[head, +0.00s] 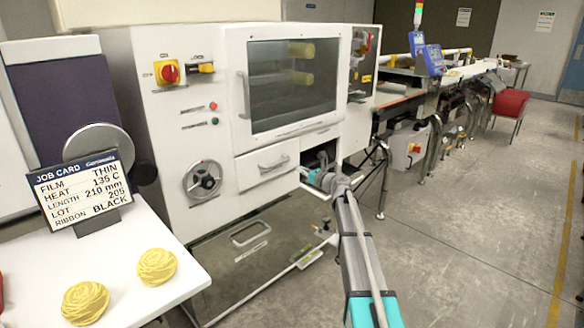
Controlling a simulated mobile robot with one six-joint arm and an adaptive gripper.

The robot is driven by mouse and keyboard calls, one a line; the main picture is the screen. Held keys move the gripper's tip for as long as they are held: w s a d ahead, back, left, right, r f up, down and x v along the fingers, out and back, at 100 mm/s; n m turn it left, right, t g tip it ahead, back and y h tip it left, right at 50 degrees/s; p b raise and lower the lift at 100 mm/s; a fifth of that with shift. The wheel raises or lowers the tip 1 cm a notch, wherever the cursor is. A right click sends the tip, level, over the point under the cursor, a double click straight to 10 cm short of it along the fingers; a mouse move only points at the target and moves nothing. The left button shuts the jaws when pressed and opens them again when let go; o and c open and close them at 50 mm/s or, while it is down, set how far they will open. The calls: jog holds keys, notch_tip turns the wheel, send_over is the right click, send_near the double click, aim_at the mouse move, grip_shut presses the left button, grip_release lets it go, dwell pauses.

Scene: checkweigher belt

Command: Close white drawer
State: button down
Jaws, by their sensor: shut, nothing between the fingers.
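The white machine (215,90) stands at the left and centre. My gripper (318,168) is at the front of this bay, shut and empty. I cannot tell whether it touches the white edge.
A lower panel with a handle (251,233) is below. The floor at right is clear.

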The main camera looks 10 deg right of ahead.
jog(key=shift+v, duration=2.4)
jog(key=s+a+f+n+g+h, duration=0.1)
jog(key=s+a+f+n+g, duration=0.3)
jog(key=s+a+f+n, duration=0.35)
jog(key=s+a+f+n+g, duration=0.4)
jog(key=s+a+n+g, duration=0.15)
jog(key=s+n, duration=0.35)
jog(key=s+f+n+g+h, duration=0.35)
jog(key=s+n, duration=0.25)
jog(key=s, duration=0.6)
jog(key=s+f+n+g+h, duration=0.2)
jog(key=s+f+n+h, duration=0.4)
jog(key=s, duration=0.6)
notch_tip(320, 180, up, 30)
jog(key=d+n+p, duration=0.1)
jog(key=p, duration=2.6)
jog(key=shift+s+y+p, duration=0.2)
jog(key=shift+y+p, duration=0.15)
jog(key=shift+y, duration=0.1)
jog(key=shift+d, duration=0.1)
